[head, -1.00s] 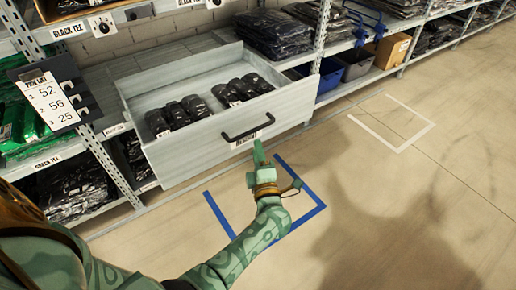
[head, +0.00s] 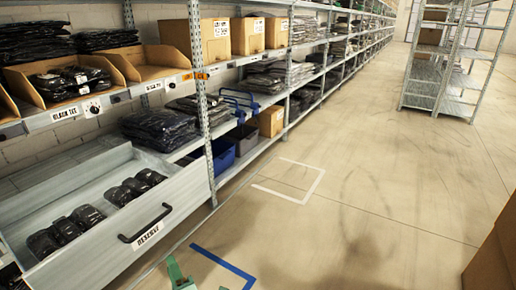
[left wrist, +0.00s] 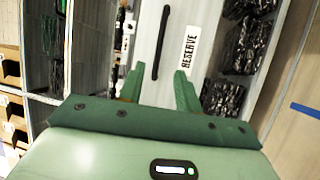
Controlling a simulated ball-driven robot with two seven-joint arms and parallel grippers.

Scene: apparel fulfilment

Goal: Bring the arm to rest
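My left gripper (head: 178,274) shows at the bottom edge of the head view, below and in front of the pulled-out drawer (head: 98,252). In the left wrist view, the two green fingers of my left gripper (left wrist: 158,74) stand apart with nothing between them. They point at the drawer front, with the black handle (left wrist: 161,43) and the "RESERVE" label (left wrist: 190,47) ahead of them. The handle is apart from the fingers. Most of my left arm is out of the head view. My right gripper is not in view.
The drawer holds several black packages (head: 78,222). Shelving with black packs, blue bins (head: 222,155) and cartons (head: 268,121) runs along the left. Blue floor tape (head: 222,262) and a white outline (head: 302,183) mark open floor. A brown box (head: 492,262) stands at right.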

